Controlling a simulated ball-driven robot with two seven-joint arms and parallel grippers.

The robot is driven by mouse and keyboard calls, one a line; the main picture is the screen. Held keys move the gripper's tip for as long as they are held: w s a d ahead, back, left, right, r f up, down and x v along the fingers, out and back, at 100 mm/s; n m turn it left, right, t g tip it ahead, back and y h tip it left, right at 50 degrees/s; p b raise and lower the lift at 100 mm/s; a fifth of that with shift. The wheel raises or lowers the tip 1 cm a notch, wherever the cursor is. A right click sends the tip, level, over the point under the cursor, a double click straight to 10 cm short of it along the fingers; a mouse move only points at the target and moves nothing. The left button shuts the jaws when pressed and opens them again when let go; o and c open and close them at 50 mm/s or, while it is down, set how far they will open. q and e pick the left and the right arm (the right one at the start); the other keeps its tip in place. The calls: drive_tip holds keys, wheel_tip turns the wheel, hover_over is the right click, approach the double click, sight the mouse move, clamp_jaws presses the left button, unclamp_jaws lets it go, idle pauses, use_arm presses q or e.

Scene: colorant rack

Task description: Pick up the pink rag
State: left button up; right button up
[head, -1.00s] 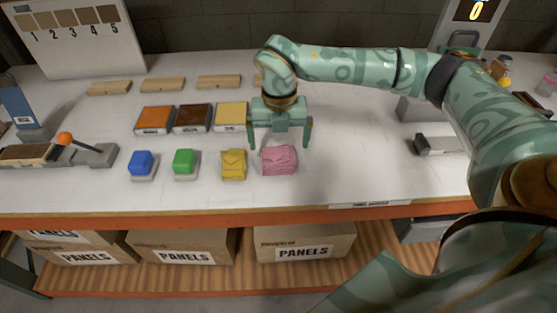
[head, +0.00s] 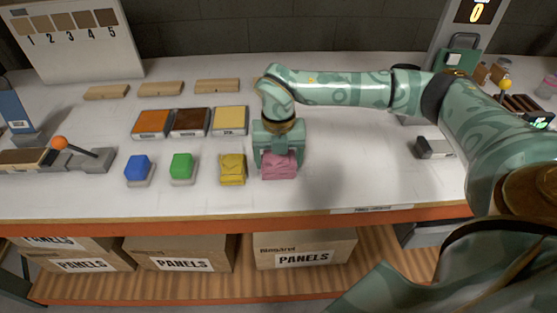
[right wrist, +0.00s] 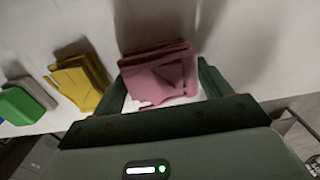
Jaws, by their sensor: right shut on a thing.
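The folded pink rag (head: 279,168) lies on the white table near its front edge, to the right of the yellow rag. My right gripper (head: 278,160) is lowered over it, and its fingers are shut on the rag. In the right wrist view the pink rag (right wrist: 160,72) lies between the two fingers (right wrist: 162,88). It appears to rest on the table still. My left gripper is not in view.
A yellow rag (head: 232,168) lies close to the left, with a green block (head: 181,166) and a blue block (head: 138,168) beyond. The tabletop to the right is mostly clear up to a grey device (head: 433,148).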

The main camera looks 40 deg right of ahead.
sight(280, 159)
drive_tip(key=r, duration=0.1)
drive_tip(key=r+p, duration=0.1)
drive_tip(key=r, duration=0.2)
drive_tip(key=shift+s+r, duration=0.25)
drive_tip(key=shift+s, duration=0.05)
drive_tip(key=s+a+r+p, duration=0.1)
drive_tip(key=s+r, duration=0.3)
drive_tip(key=s, duration=0.2)
drive_tip(key=s+r+p, duration=0.1)
drive_tip(key=s+r, duration=0.3)
drive_tip(key=s, duration=0.3)
drive_tip(key=shift+s+a+r+p, duration=0.15)
drive_tip(key=shift+a+r+p, duration=0.1)
drive_tip(key=shift+a+p, duration=0.15)
